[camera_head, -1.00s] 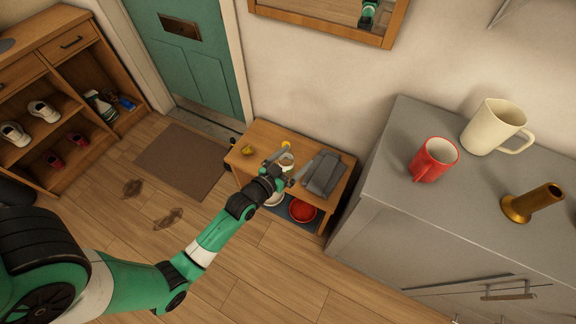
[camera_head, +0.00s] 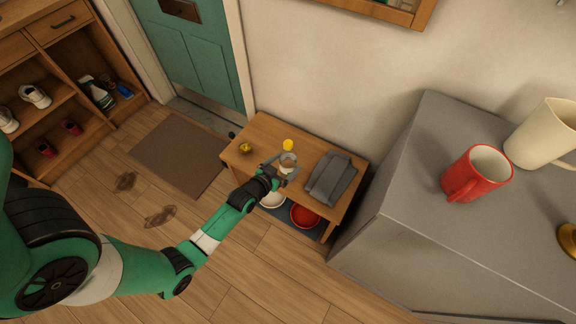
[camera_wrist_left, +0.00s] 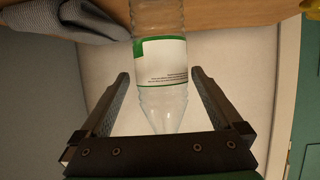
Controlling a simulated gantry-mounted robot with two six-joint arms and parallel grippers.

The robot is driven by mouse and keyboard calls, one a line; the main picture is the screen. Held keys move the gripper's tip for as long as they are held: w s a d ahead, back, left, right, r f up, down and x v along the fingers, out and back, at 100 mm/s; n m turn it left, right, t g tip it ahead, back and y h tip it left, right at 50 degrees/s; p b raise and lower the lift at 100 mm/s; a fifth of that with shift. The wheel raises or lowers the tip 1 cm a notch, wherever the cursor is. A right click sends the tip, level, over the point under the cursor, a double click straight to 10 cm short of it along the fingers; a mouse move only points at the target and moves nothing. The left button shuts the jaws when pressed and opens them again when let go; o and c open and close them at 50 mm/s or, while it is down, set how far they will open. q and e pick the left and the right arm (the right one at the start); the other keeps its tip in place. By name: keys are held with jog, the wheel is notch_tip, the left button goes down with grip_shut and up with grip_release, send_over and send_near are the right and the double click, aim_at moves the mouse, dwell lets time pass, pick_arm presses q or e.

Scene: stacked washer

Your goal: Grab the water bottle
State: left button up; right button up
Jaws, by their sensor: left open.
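The water bottle (camera_head: 287,160) is clear with a yellow cap and stands on the small wooden bench (camera_head: 257,131). In the left wrist view the bottle (camera_wrist_left: 163,60) shows a white and green label and appears upside down. My left gripper (camera_head: 282,171) is open at the bottle. In the wrist view its two fingers (camera_wrist_left: 160,76) lie on either side of the bottle, with gaps visible between them and it. The bottle's cap is hidden behind the gripper's base in that view. My right gripper is not in view.
A folded grey cloth (camera_head: 330,178) lies on the bench right of the bottle, and a small yellow object (camera_head: 245,148) lies left. A red bowl (camera_head: 304,215) and a pale bowl (camera_head: 272,199) sit below.

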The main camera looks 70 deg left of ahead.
aim_at(293, 152)
pick_arm(q)
jog(key=b+x, duration=0.3)
jog(key=x, duration=0.1)
jog(key=shift+w+a+f, duration=0.15)
jog(key=shift+a+f, duration=0.05)
jog(key=shift+a, duration=0.1)
jog(key=shift+w+a, duration=0.15)
jog(key=shift+w, duration=0.1)
jog(key=shift+c, duration=0.4)
jog(key=c, duration=1.1)
jog(key=shift+r, duration=0.5)
notch_tip(293, 152, up, 3)
jog(key=shift+f+p, duration=0.1)
jog(key=shift+p, duration=1.1)
jog(key=d+r+p, duration=0.1)
jog(key=d+r, duration=0.2)
jog(key=d, duration=0.1)
jog(key=d+r+p, duration=0.2)
jog(key=d+r, duration=0.1)
jog(key=d, duration=0.2)
jog(key=d+r+p, duration=0.2)
jog(key=d+r, duration=0.1)
jog(key=d, duration=0.2)
jog(key=shift+s+r, duration=0.15)
jog(key=shift+s, duration=0.25)
